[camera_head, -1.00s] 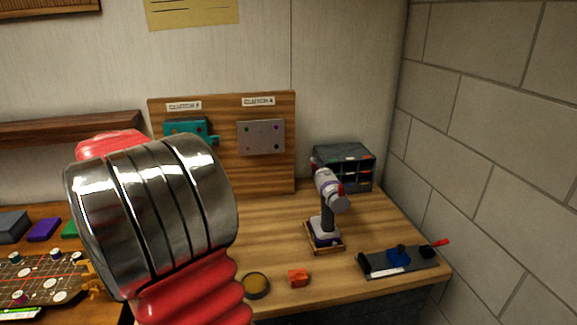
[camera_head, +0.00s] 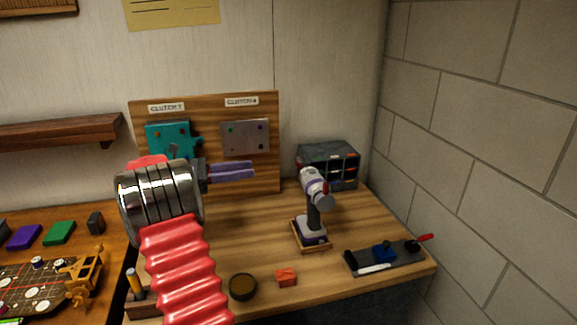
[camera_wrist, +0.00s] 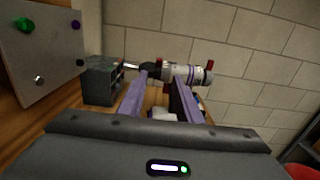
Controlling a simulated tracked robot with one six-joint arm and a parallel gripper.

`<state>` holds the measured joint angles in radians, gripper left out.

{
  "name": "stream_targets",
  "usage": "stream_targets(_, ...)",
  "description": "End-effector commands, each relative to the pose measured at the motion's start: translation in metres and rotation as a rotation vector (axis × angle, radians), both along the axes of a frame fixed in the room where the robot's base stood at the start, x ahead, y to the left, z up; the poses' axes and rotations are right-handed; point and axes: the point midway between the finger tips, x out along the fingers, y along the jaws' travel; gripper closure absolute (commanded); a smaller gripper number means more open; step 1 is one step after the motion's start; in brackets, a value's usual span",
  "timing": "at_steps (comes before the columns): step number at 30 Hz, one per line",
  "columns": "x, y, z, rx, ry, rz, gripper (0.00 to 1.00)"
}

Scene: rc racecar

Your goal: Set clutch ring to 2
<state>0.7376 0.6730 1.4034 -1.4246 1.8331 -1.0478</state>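The drill (camera_head: 312,215) stands upright on a small wooden base on the bench, white and grey with purple and red parts. In the wrist view, its white and purple head (camera_wrist: 185,73) lies across the picture beyond my fingers. The clutch ring's setting is too small to read. My gripper (camera_head: 253,170) is left of the drill, in front of the wooden board, apart from the drill. Its two purple fingers are spread with nothing between them; they also show in the wrist view (camera_wrist: 161,78).
A wooden board (camera_head: 205,185) with clutch labels holds a teal plate (camera_head: 168,137) and a grey plate (camera_head: 245,138). A dark drawer box (camera_head: 328,153) stands behind the drill. A round dark tin (camera_head: 243,287), an orange block (camera_head: 286,277) and a grey tray (camera_head: 365,264) lie near the front.

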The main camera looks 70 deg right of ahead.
Motion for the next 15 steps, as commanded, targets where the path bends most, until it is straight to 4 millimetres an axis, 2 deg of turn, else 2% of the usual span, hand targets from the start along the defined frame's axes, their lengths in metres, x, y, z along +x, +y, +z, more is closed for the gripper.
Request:
stream_targets(8,-0.001,-0.001,0.0,0.0,-0.002,0.0,0.69)
stream_targets(15,-0.018,-0.01,0.0,-0.001,-0.003,-0.002,0.69)
